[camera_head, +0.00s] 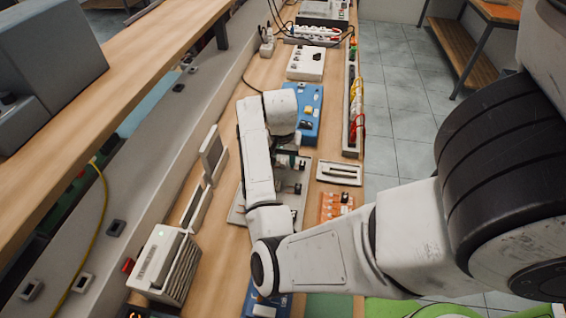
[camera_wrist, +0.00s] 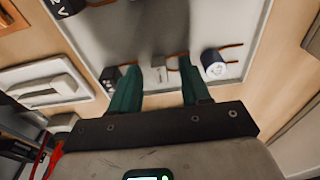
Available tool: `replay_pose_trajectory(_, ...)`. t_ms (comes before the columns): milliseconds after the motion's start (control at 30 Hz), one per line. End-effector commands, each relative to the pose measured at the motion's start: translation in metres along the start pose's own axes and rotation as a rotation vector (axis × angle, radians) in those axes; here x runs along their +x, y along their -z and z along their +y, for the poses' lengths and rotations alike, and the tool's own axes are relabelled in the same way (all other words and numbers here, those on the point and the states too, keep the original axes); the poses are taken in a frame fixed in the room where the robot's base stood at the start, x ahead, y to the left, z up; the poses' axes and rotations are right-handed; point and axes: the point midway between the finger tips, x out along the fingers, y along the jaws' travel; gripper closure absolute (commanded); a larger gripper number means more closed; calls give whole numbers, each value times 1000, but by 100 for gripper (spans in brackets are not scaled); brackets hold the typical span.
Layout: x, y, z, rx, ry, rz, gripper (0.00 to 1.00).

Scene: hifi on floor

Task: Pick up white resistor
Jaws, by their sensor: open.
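A small white block (camera_wrist: 158,74) with a thin orange lead, which looks like the white resistor, lies on the pale tray (camera_wrist: 115,35) in the wrist view. My gripper (camera_wrist: 156,72) is open above the tray, with one green finger on each side of the block. Whether the fingers touch it, I cannot tell. In the head view the tray (camera_head: 297,208) lies on the bench under my forearm, and my arm hides the white resistor there.
A dark blue and white cylinder (camera_wrist: 214,66) with orange leads lies just right of the fingers, and a black part (camera_wrist: 110,76) just left. A blue board (camera_head: 308,105) lies beyond the tray. A small white tray (camera_head: 338,172) lies to its right.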

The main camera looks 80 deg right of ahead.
Motion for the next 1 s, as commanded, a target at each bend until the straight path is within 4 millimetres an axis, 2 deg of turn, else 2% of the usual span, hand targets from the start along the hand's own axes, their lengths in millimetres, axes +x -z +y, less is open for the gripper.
replay_pose_trajectory(67,0,0,0,0,0,0,53)
replay_pose_trajectory(567,-1,0,0,0,0,0,100)
replay_pose_trajectory(1000,-3,0,0,1,1,0,100)
